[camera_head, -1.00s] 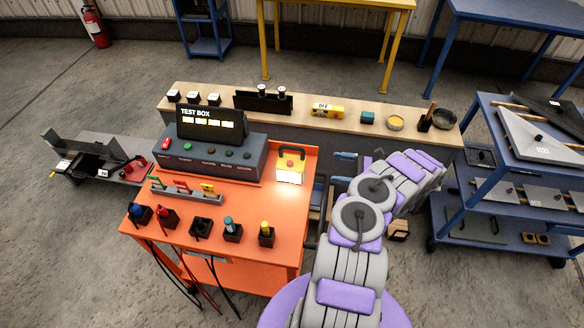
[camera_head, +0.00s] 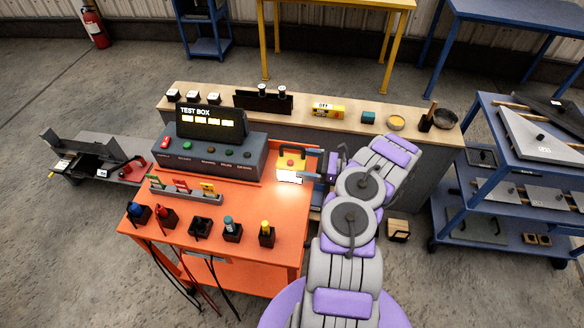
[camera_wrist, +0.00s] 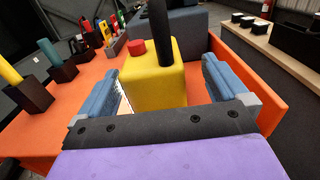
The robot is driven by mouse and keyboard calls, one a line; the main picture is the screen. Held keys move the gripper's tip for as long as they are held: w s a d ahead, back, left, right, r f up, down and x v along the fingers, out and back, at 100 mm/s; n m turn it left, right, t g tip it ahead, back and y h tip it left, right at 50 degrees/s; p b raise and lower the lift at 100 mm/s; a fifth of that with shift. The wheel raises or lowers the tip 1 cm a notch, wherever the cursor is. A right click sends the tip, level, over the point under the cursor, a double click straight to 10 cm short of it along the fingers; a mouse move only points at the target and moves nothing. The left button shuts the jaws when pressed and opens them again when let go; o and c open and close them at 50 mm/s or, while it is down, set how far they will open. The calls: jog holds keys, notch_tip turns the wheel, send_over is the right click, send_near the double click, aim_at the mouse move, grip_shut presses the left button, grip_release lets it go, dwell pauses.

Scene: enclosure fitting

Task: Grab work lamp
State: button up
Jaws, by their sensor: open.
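The work lamp is a yellow block (camera_head: 291,163) with a red button, a dark handle and a bright front panel. It stands on the right side of the orange cart top (camera_head: 255,205), beside the test box. In the wrist view the lamp (camera_wrist: 155,80) sits between the two blue fingers of my gripper (camera_wrist: 170,92), with its dark handle rising above. My gripper is open, one finger on each side of the yellow body. I cannot tell whether either finger touches it. In the head view the gripper (camera_head: 325,165) is at the lamp's right side, partly hidden by my arm.
The test box (camera_head: 210,150) stands left of the lamp. A rack of coloured clips (camera_head: 187,191) and several connectors in dark holders (camera_head: 233,230) stand on the cart. The cart's raised orange edge (camera_wrist: 245,80) is close to the right finger. A long bench (camera_head: 290,108) runs behind.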

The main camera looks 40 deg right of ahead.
aim_at(291, 163)
jog(key=x, duration=0.3)
jog(key=b+x, duration=0.1)
jog(key=x, duration=0.1)
jog(key=shift+s+a+f, duration=0.15)
jog(key=shift+a+f, duration=0.05)
jog(key=shift+a, duration=0.25)
jog(key=shift+d, duration=0.1)
jog(key=c, duration=1.6)
jog(key=shift+r, duration=0.1)
jog(key=shift+c, duration=0.2)
